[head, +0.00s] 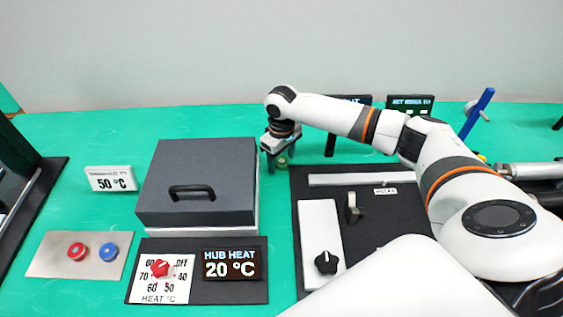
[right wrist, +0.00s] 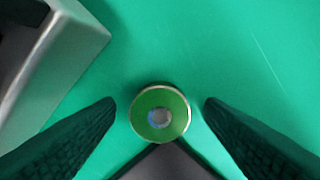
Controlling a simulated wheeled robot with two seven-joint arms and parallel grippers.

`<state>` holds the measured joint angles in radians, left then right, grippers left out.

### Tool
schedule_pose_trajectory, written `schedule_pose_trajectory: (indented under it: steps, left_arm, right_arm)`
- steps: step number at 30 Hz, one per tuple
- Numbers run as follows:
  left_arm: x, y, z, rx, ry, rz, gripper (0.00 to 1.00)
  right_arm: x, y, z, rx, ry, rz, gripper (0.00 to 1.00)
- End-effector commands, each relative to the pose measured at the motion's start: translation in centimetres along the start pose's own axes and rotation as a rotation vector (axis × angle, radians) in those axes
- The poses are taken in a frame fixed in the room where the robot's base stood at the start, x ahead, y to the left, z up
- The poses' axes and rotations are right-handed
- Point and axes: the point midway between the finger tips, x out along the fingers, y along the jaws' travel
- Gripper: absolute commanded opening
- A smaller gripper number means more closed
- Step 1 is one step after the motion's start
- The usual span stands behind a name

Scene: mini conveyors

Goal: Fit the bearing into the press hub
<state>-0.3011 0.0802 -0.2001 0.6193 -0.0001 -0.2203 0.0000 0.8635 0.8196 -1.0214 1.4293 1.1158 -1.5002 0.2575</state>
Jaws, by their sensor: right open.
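A small round ring with a shiny rim and a central hole, apparently the bearing (right wrist: 160,112), stands on the green table and reflects its colour. In the head view it shows only partly, under my right gripper (head: 278,150). In the right wrist view the open fingers of my right gripper (right wrist: 160,104) are on either side of the ring, with gaps on both sides. Nothing is held. I cannot clearly make out the press hub. My left gripper is not in view.
A grey lidded box (head: 198,170) with a black handle stands just left of my right gripper. A black panel (head: 380,240) with a knob and lever lies to its right. The hub heat display (head: 230,264) reads 20 °C. A button plate (head: 55,258) lies at left.

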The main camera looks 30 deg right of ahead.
Motion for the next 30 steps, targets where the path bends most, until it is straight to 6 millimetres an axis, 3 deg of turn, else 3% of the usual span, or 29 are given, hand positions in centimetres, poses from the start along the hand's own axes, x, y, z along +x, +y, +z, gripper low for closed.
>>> schedule_pose_trajectory:
  steps: [2, 12, 22, 26, 30]
  left_arm:
    - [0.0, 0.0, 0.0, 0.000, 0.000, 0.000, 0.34]
    - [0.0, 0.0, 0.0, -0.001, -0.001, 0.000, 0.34]
    - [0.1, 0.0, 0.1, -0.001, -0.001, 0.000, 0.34]
    - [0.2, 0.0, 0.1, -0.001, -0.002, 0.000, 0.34]
    - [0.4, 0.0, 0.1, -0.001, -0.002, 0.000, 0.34]
  right_arm:
    - [0.0, 0.0, 0.0, 0.000, 0.000, 0.000, 0.64]
    - [-0.1, 0.0, 0.0, 0.000, -0.001, 0.000, 0.10]
    - [-1.1, 0.0, 0.1, 0.000, -0.003, 0.000, 0.09]
    - [-3.5, 0.0, 0.1, -0.001, -0.006, -0.001, 0.09]
    - [-7.3, 0.0, 0.2, 0.000, -0.007, -0.001, 0.09]
